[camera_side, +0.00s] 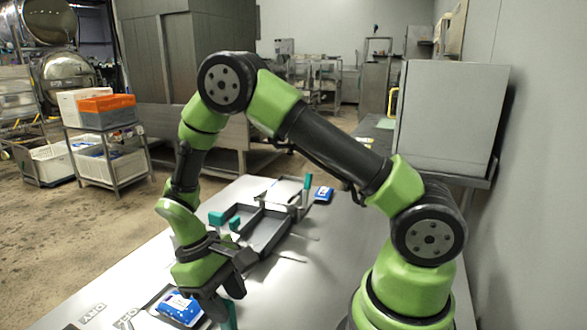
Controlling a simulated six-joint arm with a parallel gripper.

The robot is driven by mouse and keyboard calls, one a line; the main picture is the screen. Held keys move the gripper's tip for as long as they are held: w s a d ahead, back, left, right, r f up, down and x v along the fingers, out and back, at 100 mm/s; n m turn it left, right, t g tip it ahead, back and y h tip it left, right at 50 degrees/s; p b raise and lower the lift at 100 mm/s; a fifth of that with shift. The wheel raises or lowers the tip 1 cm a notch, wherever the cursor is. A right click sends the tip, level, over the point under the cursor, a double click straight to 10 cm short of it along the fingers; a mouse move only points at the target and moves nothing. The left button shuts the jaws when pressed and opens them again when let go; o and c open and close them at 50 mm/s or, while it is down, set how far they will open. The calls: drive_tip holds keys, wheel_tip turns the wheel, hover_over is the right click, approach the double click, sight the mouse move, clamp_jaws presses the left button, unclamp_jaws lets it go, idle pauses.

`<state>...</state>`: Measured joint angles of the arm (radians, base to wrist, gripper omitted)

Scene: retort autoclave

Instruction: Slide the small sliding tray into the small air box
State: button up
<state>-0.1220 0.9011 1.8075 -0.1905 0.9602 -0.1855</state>
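A dark, shallow tray (151,303) with a blue-and-white packet (180,308) in it lies at the near end of the table. It looks like the small sliding tray, but the arm and frame edge hide part of it. My gripper (224,305) points down at its right side, beside a teal upright piece (231,319) that may be its handle. I cannot tell whether the fingers are closed on it. A low grey open box (268,232) with compartments and teal parts (217,218) stands mid-table; I cannot tell if it is the small air box.
A second blue packet (322,194) and a teal upright handle (307,184) are at the table's far end. A large grey cabinet (447,115) stands at the back right. The table (130,270) is bare left of the grey box.

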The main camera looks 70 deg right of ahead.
wheel_tip(320, 180, up, 14)
drive_tip(key=w+t, duration=0.2)
drive_tip(key=t, duration=0.1)
drive_tip(key=s+d+r+m+t+y, duration=0.1)
drive_tip(key=s+r+m+t, duration=0.3)
drive_tip(key=s+r+t, duration=0.4)
drive_tip(key=shift+s+d+r+t+y, duration=0.15)
drive_tip(key=shift+s+r+t+y, duration=0.25)
drive_tip(key=shift+s+r, duration=1.65)
drive_tip(key=shift+s+f, duration=0.7)
